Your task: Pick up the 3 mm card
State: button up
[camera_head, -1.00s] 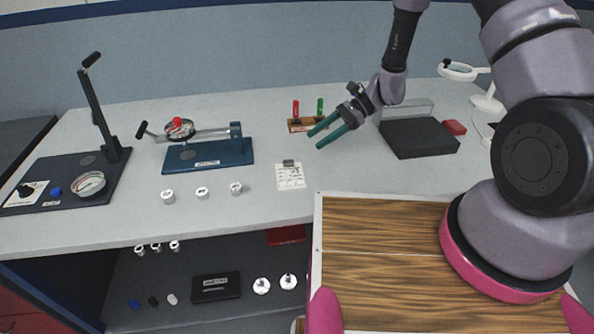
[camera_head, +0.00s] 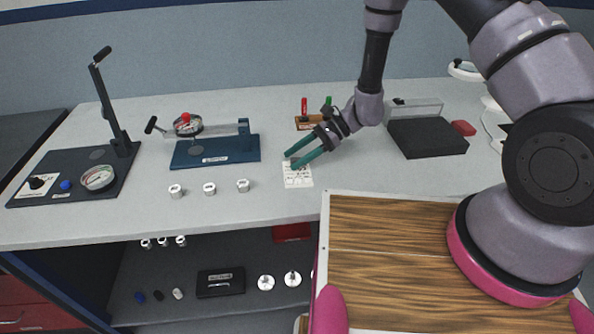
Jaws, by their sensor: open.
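A white printed card (camera_head: 298,180) lies flat on the grey bench top, right of the small metal housings. I cannot read its print, so I cannot tell whether it is the 3 mm card. My gripper (camera_head: 292,161) has green fingers and is open. Its fingertips are over the card's far end and hide part of it. I cannot tell whether they touch the card. The small grey piece at the card's far end is hidden behind the fingers.
Several small metal housings (camera_head: 210,188) stand left of the card. A blue gauge fixture (camera_head: 215,150) is behind them. A wooden block with red and green plugs (camera_head: 310,122) stands behind my gripper. A black block (camera_head: 428,138) is at right. A wood-topped surface (camera_head: 390,235) is in front.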

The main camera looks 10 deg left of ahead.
grip_shut()
jog(key=shift+r, duration=0.15)
